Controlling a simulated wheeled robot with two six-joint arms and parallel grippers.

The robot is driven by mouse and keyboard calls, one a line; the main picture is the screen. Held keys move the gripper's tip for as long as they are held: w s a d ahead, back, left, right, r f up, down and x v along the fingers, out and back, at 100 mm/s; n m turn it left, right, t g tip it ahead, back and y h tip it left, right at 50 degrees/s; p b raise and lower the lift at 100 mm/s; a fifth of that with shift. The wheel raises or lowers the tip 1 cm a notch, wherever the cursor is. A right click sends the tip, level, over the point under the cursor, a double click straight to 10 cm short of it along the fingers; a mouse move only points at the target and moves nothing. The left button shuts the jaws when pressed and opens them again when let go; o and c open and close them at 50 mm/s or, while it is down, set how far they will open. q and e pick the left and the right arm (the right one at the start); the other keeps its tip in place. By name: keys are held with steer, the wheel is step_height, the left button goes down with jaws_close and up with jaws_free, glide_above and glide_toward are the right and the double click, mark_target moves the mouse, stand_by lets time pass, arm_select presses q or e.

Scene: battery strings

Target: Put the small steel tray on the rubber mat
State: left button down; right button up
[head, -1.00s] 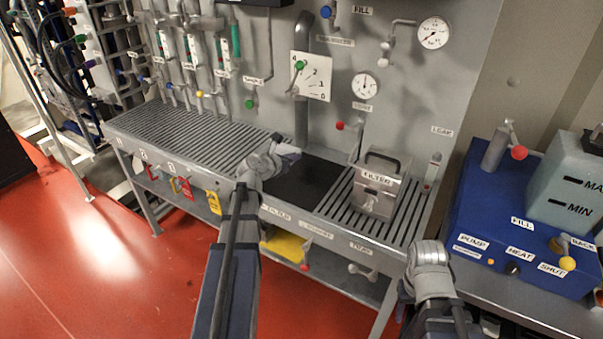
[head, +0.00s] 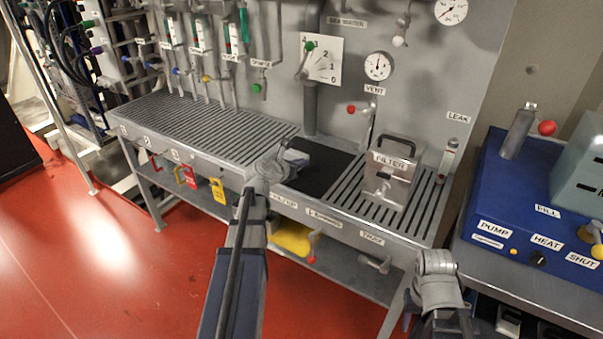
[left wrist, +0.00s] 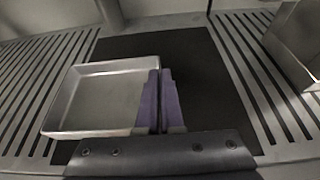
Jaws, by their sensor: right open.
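The small steel tray (left wrist: 100,95) is a shallow, pale metal pan, upright and roughly level in the left wrist view. It shows over the left part of the black rubber mat (left wrist: 200,75), with its left side past the mat's edge in that view. I cannot tell whether it touches the mat. My left gripper (left wrist: 158,80) has its purple fingers together on the tray's right wall. In the head view the tray (head: 296,156) is partly hidden behind my left gripper, at the left of the mat (head: 322,172). My right gripper (head: 414,298) is low by the bench front, its fingers mostly hidden.
A steel box labelled FILTER (head: 387,180) stands on slats right of the mat. The slatted bench top (head: 200,128) is clear to the left. Valves and gauges (head: 378,66) line the back panel. A blue unit (head: 520,180) stands at the right.

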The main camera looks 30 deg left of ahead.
arm_select(q)
step_height(320, 180, down, 2)
steer(key=shift+f+b, duration=0.15)
steer(key=shift+b, duration=0.45)
arm_select(e)
step_height(320, 180, down, 2)
arm_select(q)
steer(key=c, duration=1.5)
jaws_free()
steer(key=o, duration=0.4)
arm_select(e)
steer(key=shift+f, duration=0.15)
arm_select(q)
steer(key=shift+r, duration=0.3)
steer(key=p+v, duration=0.4)
steer(key=v, duration=0.6)
steer(key=shift+s, duration=0.35)
steer(key=shift+s+a+r+p, duration=0.1)
steer(key=shift+s+r+p, duration=0.1)
steer(key=shift+s+p, duration=0.3)
arm_select(e)
steer(key=shift+r, duration=2.45)
